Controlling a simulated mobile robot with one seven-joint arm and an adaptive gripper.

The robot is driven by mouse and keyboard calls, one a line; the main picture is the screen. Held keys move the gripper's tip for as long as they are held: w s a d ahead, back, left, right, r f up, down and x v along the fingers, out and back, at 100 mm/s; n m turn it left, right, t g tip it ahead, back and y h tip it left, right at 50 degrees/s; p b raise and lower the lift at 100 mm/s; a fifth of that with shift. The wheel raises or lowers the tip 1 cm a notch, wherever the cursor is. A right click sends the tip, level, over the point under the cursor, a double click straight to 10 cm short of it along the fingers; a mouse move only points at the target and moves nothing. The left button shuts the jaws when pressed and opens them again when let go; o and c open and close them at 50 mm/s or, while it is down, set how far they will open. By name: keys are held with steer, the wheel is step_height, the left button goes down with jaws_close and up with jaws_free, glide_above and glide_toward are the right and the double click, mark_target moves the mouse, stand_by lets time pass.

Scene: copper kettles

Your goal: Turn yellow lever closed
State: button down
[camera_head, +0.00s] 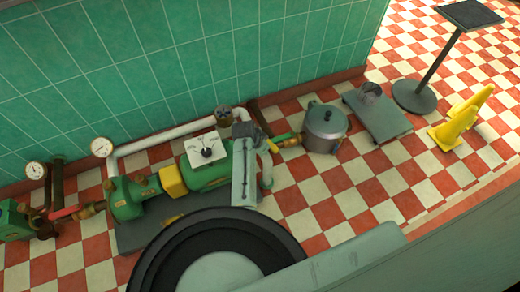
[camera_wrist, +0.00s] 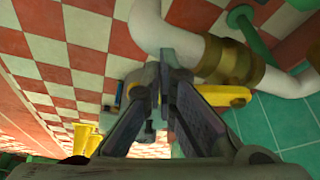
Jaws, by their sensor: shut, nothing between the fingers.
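The yellow lever (camera_wrist: 225,95) lies just right of the fingertips in the wrist view, in front of a white pipe with a brass fitting (camera_wrist: 232,62). Its left end is partly hidden behind my right-hand finger. A small yellow piece, likely the lever (camera_head: 272,146), shows right beside my arm in the head view. My gripper (camera_wrist: 165,85) is shut and empty, with its fingers together close to the lever and the pipe bend. I cannot tell whether the fingers touch the lever.
A green pump with a yellow coupling (camera_head: 173,180) stands left of my arm. A metal pot (camera_head: 325,128), a floor scale (camera_head: 378,115) and yellow cones (camera_head: 460,120) stand to the right. A green tiled wall (camera_head: 190,60) closes the back. Checkered floor is clear in front of the pot.

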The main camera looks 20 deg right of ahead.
mark_target(273, 148)
steer(key=d+n+t+p, duration=0.1)
steer(key=d+n, duration=0.2)
steer(key=shift+w+d+r+n+y, duration=0.1)
steer(key=shift+d+n+y, duration=0.2)
steer(key=shift+n+y, duration=0.1)
steer(key=w+d+n+t+y+b, duration=0.1)
steer(key=w+d+n+y+b, duration=0.1)
steer(key=w+d+n, duration=0.3)
steer(key=shift+w+d+n+t+y+b, duration=0.35)
steer(key=shift+d+n+b, duration=0.55)
steer(key=shift+n, duration=1)
steer(key=shift+w, duration=0.1)
